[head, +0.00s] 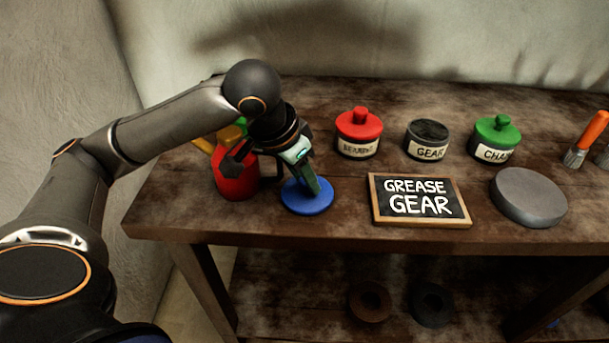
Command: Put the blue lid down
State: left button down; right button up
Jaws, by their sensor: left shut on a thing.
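The blue lid (308,204) is a flat round disc at the front left of the wooden bench (330,237). My left gripper (312,188) points down at the middle of the lid and is shut on it; the fingers hide the lid's knob. The lid is level and looks to be at or just above the bench top; I cannot tell whether it touches. A dark open jar labelled GEAR (428,142) stands at the back, with no lid on it. My right gripper is not in view.
A red can (236,181) stands close left of the lid. A GREASE GEAR sign (419,201) lies to its right, then a grey disc (529,196). Behind are a red-lidded jar (358,132) and a green-lidded jar (495,138). A brush (587,138) is far right.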

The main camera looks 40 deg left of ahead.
pick_arm(q)
jog(key=c, duration=0.9)
grip_release()
jog(key=shift+f, duration=0.15)
jog(key=o, duration=0.3)
jog(key=shift+o, duration=0.2)
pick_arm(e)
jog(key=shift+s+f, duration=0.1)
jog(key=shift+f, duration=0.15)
pick_arm(q)
jog(key=p+v, duration=0.4)
jog(key=v, duration=0.8)
jog(key=shift+r, duration=0.2)
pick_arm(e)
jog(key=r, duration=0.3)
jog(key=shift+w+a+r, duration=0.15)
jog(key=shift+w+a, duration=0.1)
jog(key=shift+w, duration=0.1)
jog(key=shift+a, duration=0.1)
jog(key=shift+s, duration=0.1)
